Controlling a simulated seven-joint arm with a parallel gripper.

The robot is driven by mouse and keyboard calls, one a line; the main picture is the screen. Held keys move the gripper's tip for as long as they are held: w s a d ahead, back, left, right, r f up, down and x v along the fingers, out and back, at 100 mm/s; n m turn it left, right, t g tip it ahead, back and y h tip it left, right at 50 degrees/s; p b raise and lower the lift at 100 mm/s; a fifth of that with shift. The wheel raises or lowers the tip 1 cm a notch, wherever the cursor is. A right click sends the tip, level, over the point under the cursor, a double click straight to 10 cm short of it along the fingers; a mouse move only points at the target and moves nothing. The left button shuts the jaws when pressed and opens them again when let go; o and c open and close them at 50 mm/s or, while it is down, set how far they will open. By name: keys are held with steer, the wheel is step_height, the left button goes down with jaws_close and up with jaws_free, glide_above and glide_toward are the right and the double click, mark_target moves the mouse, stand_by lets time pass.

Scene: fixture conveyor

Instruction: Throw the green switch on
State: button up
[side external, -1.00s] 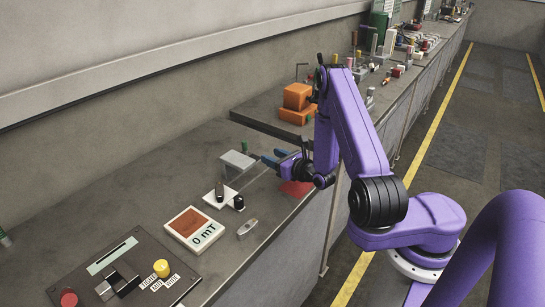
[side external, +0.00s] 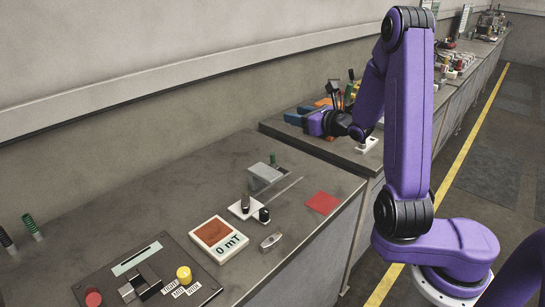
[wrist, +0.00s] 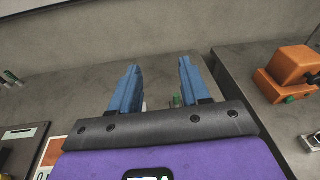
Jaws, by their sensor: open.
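My gripper (side external: 293,117) is open and empty above the bench, at the near end of the second bench section. Its two blue fingers stand apart in the wrist view (wrist: 158,64). A small green upright piece (side external: 273,158) stands behind a grey plate on the nearer bench; a green part (wrist: 176,100) shows low between the fingers. Another green knob (wrist: 289,98) sits on the base of an orange block (wrist: 293,65), right of the fingers. I cannot tell which green part is the switch, or its setting. My gripper mostly hides the orange block in the side view.
A white fitting (side external: 367,145) stands near the second bench's front edge. A red square (side external: 323,202), a 0 mT meter (side external: 218,238) and a dark control panel (side external: 148,275) lie on the nearer bench. A wall runs behind; a step separates the bench sections.

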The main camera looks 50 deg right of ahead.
mark_target(273, 154)
steer(key=w+a+f+n+g+y, duration=0.1)
steer(key=w+a+n+g+y, duration=0.2)
steer(key=n, duration=0.5)
steer(key=w+a+n+g+y, duration=0.1)
steer(key=a+n+g+y, duration=0.1)
steer(key=a+n+y, duration=0.4)
steer(key=w+d+n+g+h, duration=0.4)
steer(key=d+n+g+h, duration=0.6)
steer(key=n, duration=1)
steer(key=w+d+f+t, duration=0.1)
steer(key=w+f, duration=0.1)
steer(key=f, duration=0.4)
steer(key=w+d+f+t+y, duration=0.1)
steer(key=w+f, duration=0.1)
steer(key=f, duration=0.5)
steer(key=w+d+f+t, duration=0.1)
steer(key=w+f, duration=0.1)
steer(key=f, duration=0.5)
steer(key=shift+d+f+y, duration=0.2)
steer(key=shift+d+y, duration=0.05)
steer(key=shift+y, duration=0.05)
jaws_close()
